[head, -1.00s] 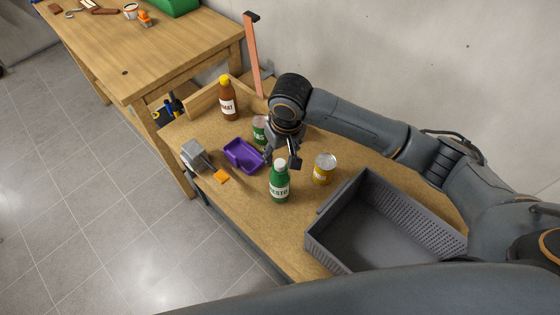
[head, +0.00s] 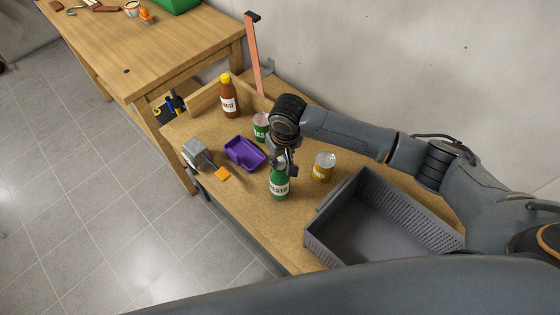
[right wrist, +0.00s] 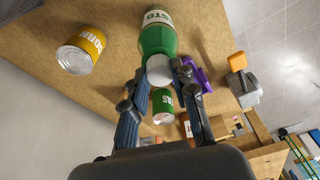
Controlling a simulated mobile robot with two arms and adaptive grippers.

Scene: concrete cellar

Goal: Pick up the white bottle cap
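The white bottle cap (right wrist: 160,71) sits on top of the green pesto bottle (head: 279,188), which stands upright on the wooden bench. In the right wrist view the bottle (right wrist: 158,38) shows behind the cap. My right gripper (right wrist: 162,74) is open, with one fingertip on each side of the cap and narrow gaps visible. In the head view the right gripper (head: 283,160) is over the bottle's top and mostly hides the cap. My left gripper is not in view.
A yellow corn can (head: 324,168) stands right of the bottle, beside a grey crate (head: 316,250).

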